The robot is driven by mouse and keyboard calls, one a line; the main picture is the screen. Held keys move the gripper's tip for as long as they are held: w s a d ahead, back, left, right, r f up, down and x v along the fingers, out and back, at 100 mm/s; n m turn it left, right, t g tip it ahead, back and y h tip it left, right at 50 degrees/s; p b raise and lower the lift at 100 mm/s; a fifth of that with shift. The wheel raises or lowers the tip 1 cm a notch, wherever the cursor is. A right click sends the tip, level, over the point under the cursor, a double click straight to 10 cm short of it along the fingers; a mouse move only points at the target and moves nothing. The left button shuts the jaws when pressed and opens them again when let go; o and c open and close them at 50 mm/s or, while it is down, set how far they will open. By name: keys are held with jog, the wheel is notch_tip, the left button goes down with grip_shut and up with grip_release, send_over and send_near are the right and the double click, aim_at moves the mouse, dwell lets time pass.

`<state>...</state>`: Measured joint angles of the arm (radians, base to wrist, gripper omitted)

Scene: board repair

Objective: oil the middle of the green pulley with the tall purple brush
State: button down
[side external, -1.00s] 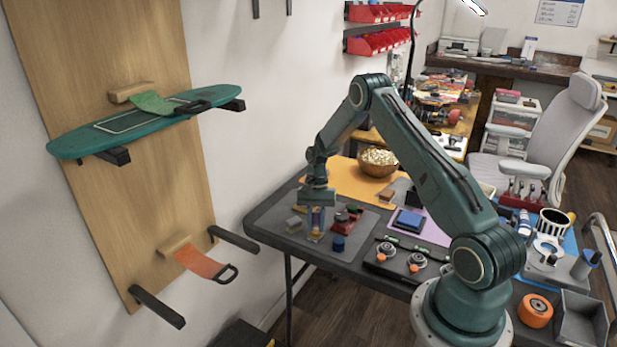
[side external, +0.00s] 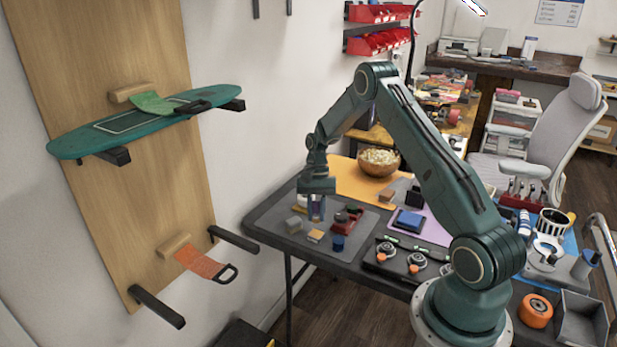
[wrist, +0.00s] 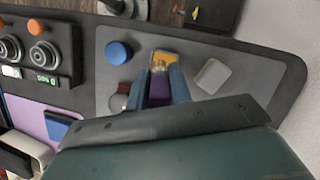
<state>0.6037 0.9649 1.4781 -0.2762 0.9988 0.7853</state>
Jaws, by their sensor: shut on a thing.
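My gripper (side external: 316,212) is above the grey mat at the table's left end. In the wrist view, its two blue-grey fingers (wrist: 158,88) are shut on the purple brush (wrist: 159,92), which has a paler, tan tip pointing away from the camera. Most of the brush is hidden between the fingers. I cannot clearly pick out a green pulley. Two round metal wheel-like parts, one left (side external: 385,250) and one right (side external: 416,262), sit on a dark block with small green marks, to the right of my gripper.
A yellow-orange block (side external: 315,236), a blue cylinder (side external: 338,243), a grey block (side external: 293,224) and a red part (side external: 348,214) lie on the grey mat. A blue block (side external: 409,220) sits on a purple mat. A wooden bowl (side external: 378,163) stands behind.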

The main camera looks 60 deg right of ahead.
jog(key=shift+r, duration=1.5)
jog(key=a+r+n+g+h, duration=0.1)
jog(key=a+n+h, duration=0.1)
jog(key=a+n, duration=0.5)
jog(key=s+a+r+n+g+h, duration=0.1)
jog(key=a+n, duration=0.5)
jog(key=a, duration=1)
jog(key=shift+s+a+r+n+h, duration=0.15)
jog(key=shift+s+r+n+h, duration=0.25)
jog(key=shift+r, duration=0.3)
jog(key=shift+w, duration=0.15)
jog(key=w+d+r+t, duration=0.1)
jog(key=w+d, duration=0.1)
jog(key=d, duration=0.8)
jog(key=w+d+r+t, duration=0.1)
jog(key=d, duration=0.9)
jog(key=s+d+r+t, duration=0.1)
jog(key=s+d, duration=0.1)
jog(key=d, duration=0.7)
jog(key=s+d+t, duration=0.1)
jog(key=s+d, duration=0.2)
jog(key=d, duration=0.6)
jog(key=shift+r, duration=0.4)
